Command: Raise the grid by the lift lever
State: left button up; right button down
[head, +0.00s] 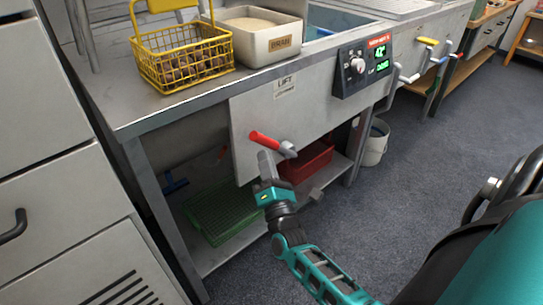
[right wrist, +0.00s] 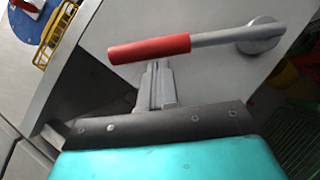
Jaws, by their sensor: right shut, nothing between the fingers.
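The lift lever (head: 265,139) has a red grip and a grey arm on a pivot. It is on the front panel below the "LIFT" label (head: 285,84). In the right wrist view, the lever's red grip (right wrist: 150,48) lies nearly level. My right gripper (head: 264,161) is shut and empty, its tips just below the red grip. In the right wrist view the fingertips (right wrist: 158,66) are close under the grip; I cannot tell whether they touch. I cannot make out the grid; the blue basin (head: 325,20) shows only in part. My left gripper is not in view.
A yellow wire basket (head: 183,57) of chestnuts and a bran box (head: 271,50) stand on the counter. A control panel (head: 363,65) is right of the lever. A red crate (head: 308,163) and green rack (head: 226,207) lie below. Floor at right is open.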

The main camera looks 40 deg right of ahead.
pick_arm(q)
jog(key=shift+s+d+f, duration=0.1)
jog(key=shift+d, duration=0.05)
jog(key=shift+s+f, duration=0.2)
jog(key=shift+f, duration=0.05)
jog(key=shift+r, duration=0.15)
